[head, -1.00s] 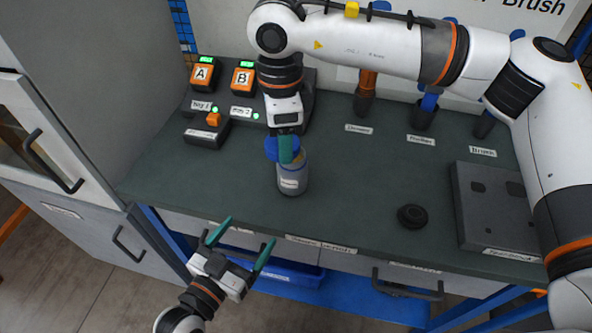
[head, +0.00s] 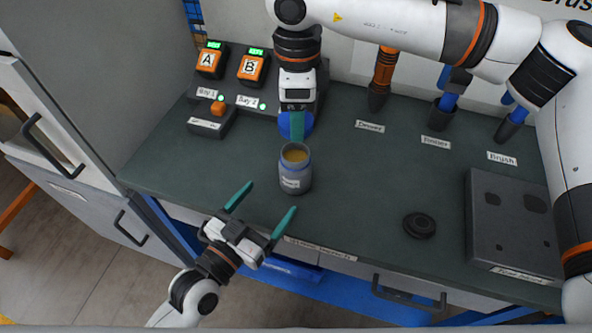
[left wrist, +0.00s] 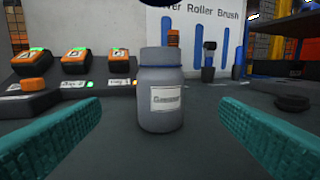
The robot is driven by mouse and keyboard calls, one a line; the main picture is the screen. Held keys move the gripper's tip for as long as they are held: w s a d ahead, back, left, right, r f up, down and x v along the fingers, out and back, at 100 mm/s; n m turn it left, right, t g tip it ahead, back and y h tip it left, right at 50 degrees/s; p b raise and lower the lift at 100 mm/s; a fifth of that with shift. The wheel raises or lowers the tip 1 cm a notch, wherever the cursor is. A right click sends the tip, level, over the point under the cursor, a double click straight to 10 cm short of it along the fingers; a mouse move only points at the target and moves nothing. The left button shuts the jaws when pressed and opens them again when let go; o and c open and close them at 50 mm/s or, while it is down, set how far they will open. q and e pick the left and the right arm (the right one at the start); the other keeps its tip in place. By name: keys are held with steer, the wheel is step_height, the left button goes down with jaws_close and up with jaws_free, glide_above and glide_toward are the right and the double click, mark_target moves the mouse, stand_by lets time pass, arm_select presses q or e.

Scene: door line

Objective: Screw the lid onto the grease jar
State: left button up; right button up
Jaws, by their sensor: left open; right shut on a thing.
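The grease jar (head: 292,180) stands upright and uncapped on the bench, with yellowish grease showing in its mouth. In the left wrist view the jar (left wrist: 160,98) stands beyond and between my left fingers, its label facing me. The blue lid (head: 289,128) is in my right gripper (head: 297,124), held apart from the jar, up and behind its mouth in the head view. The right fingers partly cover the lid. My left gripper (head: 261,209) is open and empty in front of the jar, at the bench's front edge.
A black round disc (head: 419,225) lies right of the jar, beside a grey box (head: 510,225). Orange chargers A and B (head: 252,68) stand at the back left. Tools in holders (head: 444,108) line the back. Bench left of the jar is clear.

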arm_select(q)
steer(key=x, duration=1)
arm_select(e)
steer(key=shift+s, duration=0.1)
arm_select(q)
steer(key=shift+c, duration=0.3)
steer(key=c, duration=1.4)
arm_select(e)
glide_above(296, 159)
steer(key=shift+f, duration=2.45)
steer(key=shift+f, duration=0.9)
steer(key=shift+f, duration=0.55)
